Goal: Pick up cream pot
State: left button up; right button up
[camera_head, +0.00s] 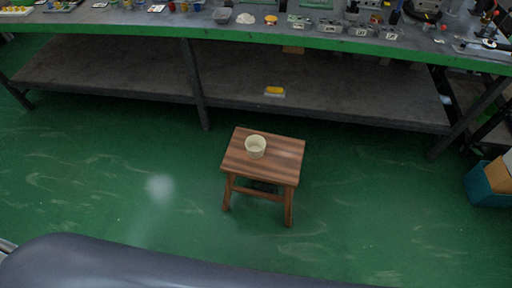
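A small cream pot (256,147) stands upright on the seat of a brown wooden stool (285,158), left of the seat's middle. The pot's open top faces up towards the camera. The stool stands on the green floor in front of a long workbench. Neither of my grippers shows in the head view, so nothing is seen touching the pot.
The long workbench (240,29) runs across the back, with a lower shelf (330,90) and dark legs. Small parts and tools lie on its top. A yellow item (275,91) lies on the shelf. A teal bin (487,190) stands at the right. Floor around the stool is clear.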

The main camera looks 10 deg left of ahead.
aim_at(255, 145)
jog(key=i+l+u, duration=0.2)
jog(key=l, duration=0.35)
jog(key=l+u, duration=0.25)
jog(key=l, duration=0.3)
jog(key=i+l+u, duration=0.2)
jog(key=l, duration=0.35)
jog(key=k, duration=0.1)
